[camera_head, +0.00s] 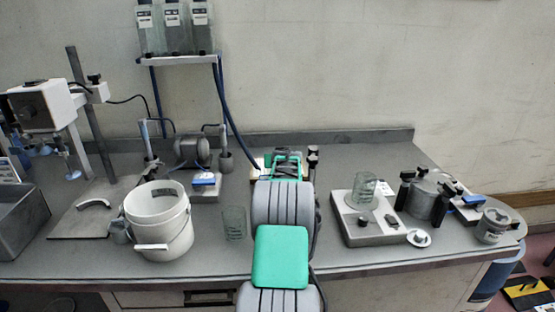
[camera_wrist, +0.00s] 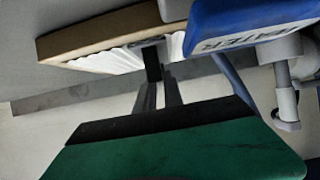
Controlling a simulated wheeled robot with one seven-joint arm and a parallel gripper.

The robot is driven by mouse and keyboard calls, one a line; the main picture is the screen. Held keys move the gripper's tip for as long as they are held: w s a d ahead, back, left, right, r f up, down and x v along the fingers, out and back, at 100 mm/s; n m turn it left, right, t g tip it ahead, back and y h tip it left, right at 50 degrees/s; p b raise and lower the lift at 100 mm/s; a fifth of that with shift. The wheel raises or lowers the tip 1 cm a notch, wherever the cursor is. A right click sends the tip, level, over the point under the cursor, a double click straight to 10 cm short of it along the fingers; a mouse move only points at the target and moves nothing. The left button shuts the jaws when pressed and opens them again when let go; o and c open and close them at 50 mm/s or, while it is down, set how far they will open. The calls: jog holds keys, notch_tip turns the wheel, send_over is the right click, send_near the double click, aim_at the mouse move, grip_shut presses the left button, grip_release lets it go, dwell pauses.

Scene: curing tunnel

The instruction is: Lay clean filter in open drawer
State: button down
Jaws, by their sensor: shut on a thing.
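The filter, with a tan frame (camera_wrist: 100,30) and white pleats, is at the upper left of the wrist view. My gripper (camera_wrist: 153,62) is shut on its edge, and the filter is tilted in that picture. In the head view my gripper (camera_head: 284,165) is over the back middle of the bench. Small tan parts of the filter (camera_head: 256,174) show beside it; my arm hides most of the rest. A drawer front with a dark handle (camera_head: 208,297) shows under the bench edge. I cannot tell if it is open, and no drawer inside is visible.
A white bucket (camera_head: 160,222) and a glass beaker (camera_head: 234,223) stand left of my arm. A grey plate device (camera_head: 367,220) and a clamped pot (camera_head: 429,195) stand right. A blue lettered block (camera_wrist: 250,25) is close to the filter in the wrist view.

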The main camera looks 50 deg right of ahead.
jog(key=shift+f+b, duration=0.1)
jog(key=shift+b, duration=0.2)
jog(key=c, duration=1.5)
grip_release()
jog(key=shift+o, duration=0.2)
